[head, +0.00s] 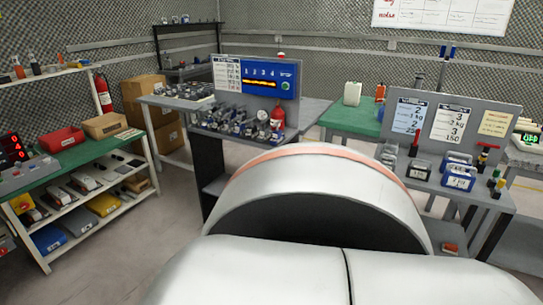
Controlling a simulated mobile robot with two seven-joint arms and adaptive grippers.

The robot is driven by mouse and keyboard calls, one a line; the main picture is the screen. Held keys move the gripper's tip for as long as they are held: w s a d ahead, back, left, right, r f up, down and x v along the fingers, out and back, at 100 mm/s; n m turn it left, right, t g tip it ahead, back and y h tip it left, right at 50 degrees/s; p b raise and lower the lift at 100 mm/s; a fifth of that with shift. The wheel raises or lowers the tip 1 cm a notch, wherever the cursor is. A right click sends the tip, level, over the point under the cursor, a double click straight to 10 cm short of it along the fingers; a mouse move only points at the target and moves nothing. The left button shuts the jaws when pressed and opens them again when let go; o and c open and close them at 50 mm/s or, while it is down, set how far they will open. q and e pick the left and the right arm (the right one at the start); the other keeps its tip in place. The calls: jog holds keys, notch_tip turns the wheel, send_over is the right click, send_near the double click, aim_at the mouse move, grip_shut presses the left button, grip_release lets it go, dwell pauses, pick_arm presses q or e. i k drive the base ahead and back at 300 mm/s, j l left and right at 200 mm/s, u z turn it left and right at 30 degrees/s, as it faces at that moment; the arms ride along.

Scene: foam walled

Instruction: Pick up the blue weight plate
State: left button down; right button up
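No round blue weight plate can be made out for sure. A blue block-like item with a handle and a pale label (459,177) stands on the grey workbench (481,194) at the right. A darker handled item (419,169) stands to its left, also labelled. Whether either one is the weight plate, I cannot tell. Neither of my grippers shows. A large white rounded arm link of mine fills the lower middle and hides the floor and part of the benches.
A shelf unit with a green top (80,153) stands at the left, with cardboard boxes (150,100) behind it. A bench with a blue panel (269,78) and many small parts stands mid-back. A green table (350,118) lies behind. Open floor shows at lower left.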

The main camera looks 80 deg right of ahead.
aim_at(453, 179)
jog(key=z, duration=3.45)
